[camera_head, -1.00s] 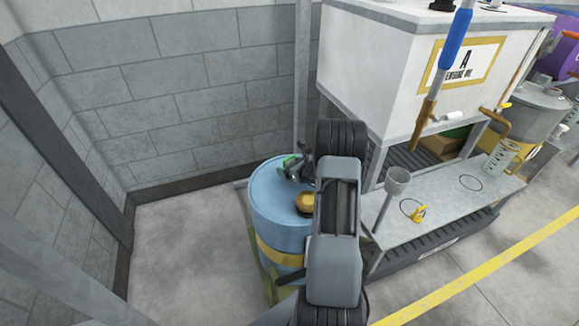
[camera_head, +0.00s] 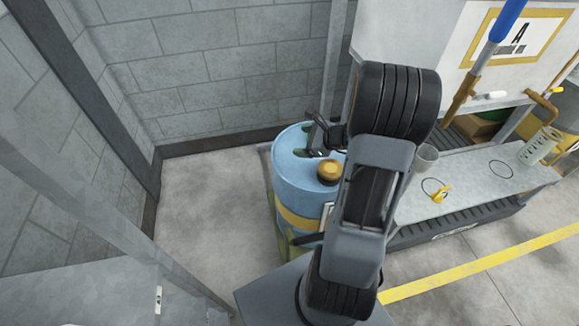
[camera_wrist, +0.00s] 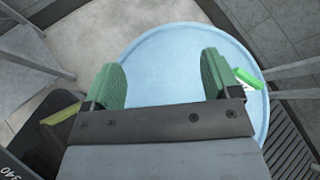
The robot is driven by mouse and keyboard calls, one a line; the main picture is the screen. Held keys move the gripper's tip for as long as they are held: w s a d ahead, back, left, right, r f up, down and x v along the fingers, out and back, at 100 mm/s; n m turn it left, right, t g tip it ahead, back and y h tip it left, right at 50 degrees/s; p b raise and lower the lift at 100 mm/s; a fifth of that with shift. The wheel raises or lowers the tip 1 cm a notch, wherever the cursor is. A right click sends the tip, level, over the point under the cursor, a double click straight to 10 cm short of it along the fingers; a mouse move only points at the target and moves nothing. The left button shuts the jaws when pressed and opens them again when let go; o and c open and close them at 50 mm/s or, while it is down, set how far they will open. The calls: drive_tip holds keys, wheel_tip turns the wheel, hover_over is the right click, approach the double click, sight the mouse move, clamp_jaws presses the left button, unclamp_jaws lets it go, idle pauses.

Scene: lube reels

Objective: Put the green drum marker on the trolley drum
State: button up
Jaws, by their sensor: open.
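The blue trolley drum (camera_head: 293,181) stands upright against the wall, with a yellow band around it. Its pale blue top fills the middle of the wrist view (camera_wrist: 165,45). The green marker (camera_wrist: 248,77), with a white part beside it, is on the drum top near the rim, at the right in the wrist view. My gripper (camera_wrist: 162,80) is open and empty over the drum top. The marker is just outside its right finger, not between the fingers. In the head view my gripper (camera_head: 318,140) is over the far side of the drum and I cannot make out the marker clearly.
A round amber cap (camera_head: 328,171) sits on the drum top. A grey bench (camera_head: 470,180) with a yellow valve (camera_head: 440,194) and a funnel cup (camera_head: 426,157) stands to the right, below a white tank (camera_head: 400,40). Block walls close the back and left. Floor at left is clear.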

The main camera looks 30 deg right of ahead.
drive_tip(key=s+a+r+n+g, duration=0.2)
drive_tip(key=s+a+n+g, duration=0.15)
drive_tip(key=a+n, duration=0.35)
drive_tip(key=s+a+r+n+g, duration=0.3)
drive_tip(key=s+a+n, duration=0.1)
drive_tip(key=a+n, duration=0.25)
drive_tip(key=s+a+r+n+h, duration=0.2)
drive_tip(key=s+n+h, duration=0.4)
drive_tip(key=n, duration=0.6)
drive_tip(key=shift+s+r, duration=0.75)
drive_tip(key=shift+s, duration=0.05)
drive_tip(key=shift+a+g, duration=0.1)
drive_tip(key=shift+g, duration=0.15)
